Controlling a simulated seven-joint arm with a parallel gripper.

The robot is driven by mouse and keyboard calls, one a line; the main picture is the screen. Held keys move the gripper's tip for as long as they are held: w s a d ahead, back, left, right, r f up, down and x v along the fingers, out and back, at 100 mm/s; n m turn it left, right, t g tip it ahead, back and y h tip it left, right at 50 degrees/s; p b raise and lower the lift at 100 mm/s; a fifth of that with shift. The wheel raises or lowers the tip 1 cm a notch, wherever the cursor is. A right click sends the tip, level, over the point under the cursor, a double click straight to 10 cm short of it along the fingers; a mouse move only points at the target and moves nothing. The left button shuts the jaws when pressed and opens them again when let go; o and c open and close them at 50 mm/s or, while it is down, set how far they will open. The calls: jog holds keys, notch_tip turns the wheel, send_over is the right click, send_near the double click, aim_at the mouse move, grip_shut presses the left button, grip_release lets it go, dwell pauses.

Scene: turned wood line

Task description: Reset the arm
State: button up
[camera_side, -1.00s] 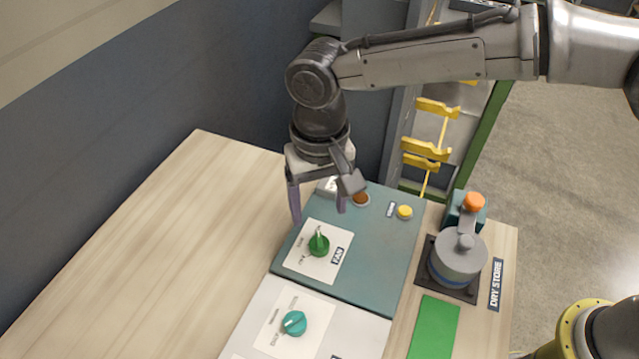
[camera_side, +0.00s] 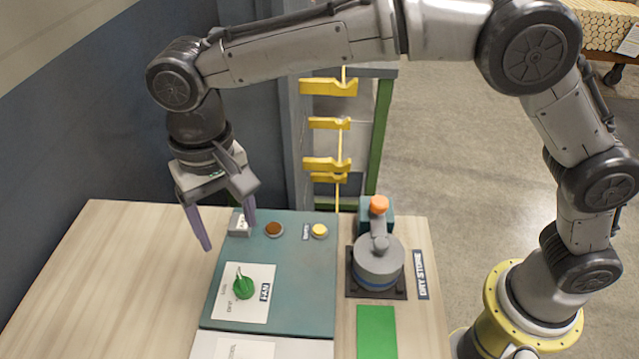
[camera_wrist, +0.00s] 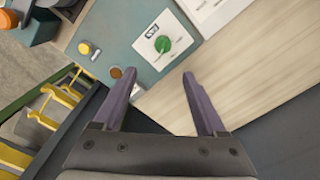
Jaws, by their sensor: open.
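My gripper (camera_side: 228,230) is open and empty in the side view. It hangs in the air above the back left of the teal panel (camera_side: 308,285) and the wooden table. In the wrist view its two purple fingers (camera_wrist: 158,98) are spread apart with nothing between them. The teal panel carries a green knob (camera_side: 243,287) on a white FAN plate, a brown button (camera_side: 274,229) and a yellow button (camera_side: 320,231). The green knob also shows in the wrist view (camera_wrist: 162,44).
A grey round device (camera_side: 378,264) with an orange top stands on a black base right of the panel. A green pad (camera_side: 376,331) lies in front of it. A rack with yellow brackets (camera_side: 328,123) stands behind the table. The table's left side (camera_side: 110,270) is clear.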

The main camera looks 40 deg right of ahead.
jog(key=w+d+r+m+t+y, duration=0.1)
jog(key=w+d+r+m+t, duration=0.1)
jog(key=d+r, duration=0.8)
jog(key=s+d+r+m+t, duration=0.1)
jog(key=s+d+r, duration=0.1)
jog(key=d, duration=0.4)
jog(key=s+d+r+m, duration=0.1)
jog(key=s+d+r, duration=0.15)
jog(key=d, duration=0.35)
jog(key=s+d+f+t, duration=0.1)
jog(key=s+d+t, duration=0.1)
jog(key=s+d, duration=0.85)
jog(key=s+d+f+n+h, duration=0.1)
jog(key=s+d+f+n, duration=0.1)
jog(key=s+f+n, duration=0.2)
notch_tip(320, 180, down, 5)
jog(key=s, duration=0.3)
jog(key=shift+d+n+t, duration=0.25)
jog(key=shift+n+t, duration=0.05)
jog(key=shift+n, duration=0.1)
